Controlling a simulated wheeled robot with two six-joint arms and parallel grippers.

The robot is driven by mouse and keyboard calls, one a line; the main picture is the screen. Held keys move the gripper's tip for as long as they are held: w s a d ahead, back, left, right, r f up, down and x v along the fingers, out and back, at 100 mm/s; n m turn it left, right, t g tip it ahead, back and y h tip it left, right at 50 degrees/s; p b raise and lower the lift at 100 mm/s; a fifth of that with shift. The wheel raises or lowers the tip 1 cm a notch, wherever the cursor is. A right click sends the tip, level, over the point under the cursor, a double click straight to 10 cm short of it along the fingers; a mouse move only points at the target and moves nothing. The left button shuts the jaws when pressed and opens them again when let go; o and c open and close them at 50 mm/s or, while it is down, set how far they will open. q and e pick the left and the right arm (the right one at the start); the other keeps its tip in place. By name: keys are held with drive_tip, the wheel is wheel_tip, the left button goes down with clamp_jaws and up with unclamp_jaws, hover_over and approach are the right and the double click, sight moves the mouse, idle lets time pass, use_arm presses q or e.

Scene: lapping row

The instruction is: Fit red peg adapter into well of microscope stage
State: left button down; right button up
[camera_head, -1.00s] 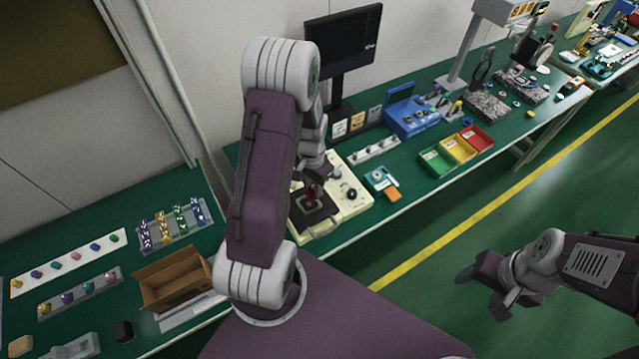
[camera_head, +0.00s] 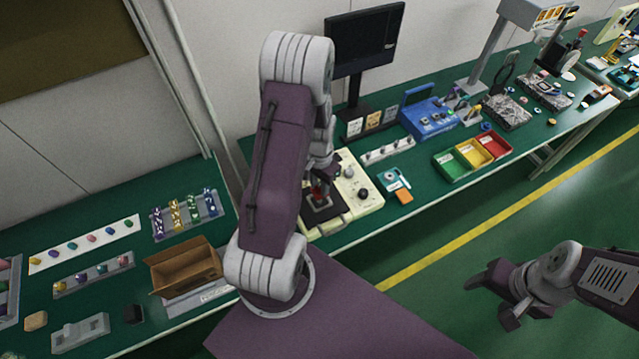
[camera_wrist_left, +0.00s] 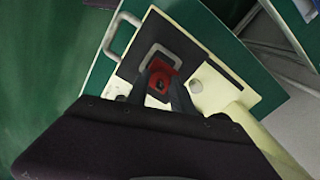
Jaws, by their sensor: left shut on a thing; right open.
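The microscope stage is a dark plate (camera_wrist_left: 195,58) with a light square frame around its well, on a cream base (camera_wrist_left: 255,98). In the head view the dark stage plate (camera_head: 330,212) shows just right of my left arm. My left gripper (camera_wrist_left: 165,80) is shut on the red peg adapter (camera_wrist_left: 161,83), which has a dark centre hole. The adapter is over the well, within the light frame's outline; I cannot tell how deep it sits. In the head view my left gripper (camera_head: 322,185) is partly hidden by my arm. My right gripper (camera_head: 488,292) is open and empty over the floor.
An open cardboard box (camera_head: 185,268) stands left of my left arm. A monitor (camera_head: 366,40) stands behind the microscope. Green, yellow and red trays (camera_head: 472,155) and a blue box (camera_head: 430,118) lie to the right. The floor by my right arm is clear.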

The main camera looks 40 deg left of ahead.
sight(319, 195)
use_arm(q)
wheel_tip(319, 195, down, 3)
drive_tip(key=shift+s+f+b, duration=0.1)
drive_tip(key=shift+b, duration=0.85)
drive_tip(key=shift+f, duration=0.15)
drive_tip(key=shift+p, duration=0.3)
idle(0.4)
drive_tip(key=shift+f+b, duration=0.8)
drive_tip(key=shift+f, duration=0.15)
drive_tip(key=c, duration=1)
unclamp_jaws()
drive_tip(key=shift+r, duration=0.1)
drive_tip(key=shift+c, duration=0.2)
wheel_tip(319, 195, up, 9)
drive_tip(key=shift+r, duration=0.1)
